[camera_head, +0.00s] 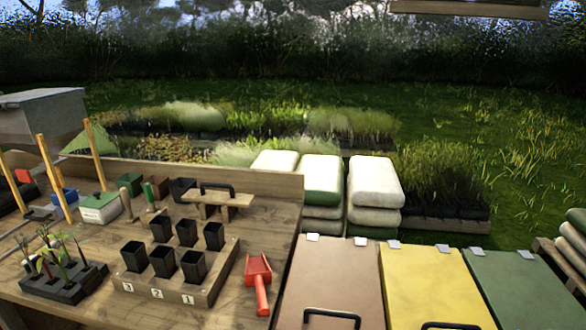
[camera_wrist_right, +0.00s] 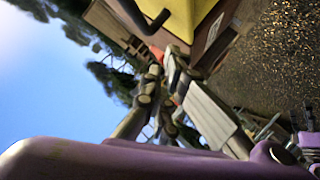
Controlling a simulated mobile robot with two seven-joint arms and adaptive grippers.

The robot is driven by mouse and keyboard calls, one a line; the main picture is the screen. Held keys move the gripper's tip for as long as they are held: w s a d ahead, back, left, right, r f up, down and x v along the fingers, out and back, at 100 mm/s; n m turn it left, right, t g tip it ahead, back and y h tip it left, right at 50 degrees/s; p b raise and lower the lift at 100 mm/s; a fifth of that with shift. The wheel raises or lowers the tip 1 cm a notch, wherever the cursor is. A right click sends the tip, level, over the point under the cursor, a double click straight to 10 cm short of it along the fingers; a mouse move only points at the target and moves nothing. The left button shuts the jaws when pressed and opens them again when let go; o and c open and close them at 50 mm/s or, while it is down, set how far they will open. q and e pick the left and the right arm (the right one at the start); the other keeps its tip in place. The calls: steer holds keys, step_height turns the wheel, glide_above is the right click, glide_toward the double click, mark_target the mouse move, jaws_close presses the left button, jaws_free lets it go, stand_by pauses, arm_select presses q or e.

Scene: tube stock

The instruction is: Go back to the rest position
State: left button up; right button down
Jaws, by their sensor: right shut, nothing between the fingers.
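My right gripper (camera_wrist_right: 170,62) shows in the right wrist view, with its grey and dark finger links near the middle of the picture. It is shut and I see nothing held in it. A purple part of my own arm fills the bottom of that view. Neither gripper shows in the head view, so my left gripper is not in view.
The wooden bench (camera_head: 215,268) holds a block of black pots (camera_head: 163,260), a seedling tray (camera_head: 65,285) and a red scoop (camera_head: 258,278). To its right are brown (camera_head: 328,275), yellow (camera_head: 425,280) and green (camera_head: 515,290) lids. White sacks (camera_head: 376,182) stand behind.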

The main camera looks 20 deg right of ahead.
steer(key=s+a+f+m+g+h, duration=0.1)
steer(key=s+f+m+h, duration=0.3)
steer(key=f, duration=0.6)
steer(key=s+a+f+m+g+h, duration=0.15)
steer(key=s+f+h, duration=0.35)
steer(key=f, duration=0.5)
steer(key=s+a+f+m+g+y+p, duration=0.1)
steer(key=s+a+f+m+g+y, duration=0.2)
steer(key=a+f, duration=0.5)
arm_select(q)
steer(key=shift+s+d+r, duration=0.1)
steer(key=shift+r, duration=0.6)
arm_select(e)
steer(key=w+a+r+m+t, duration=0.1)
steer(key=w+a+m, duration=0.1)
steer(key=a, duration=1.3)
steer(key=shift+w+y, duration=0.3)
steer(key=shift+w, duration=0.1)
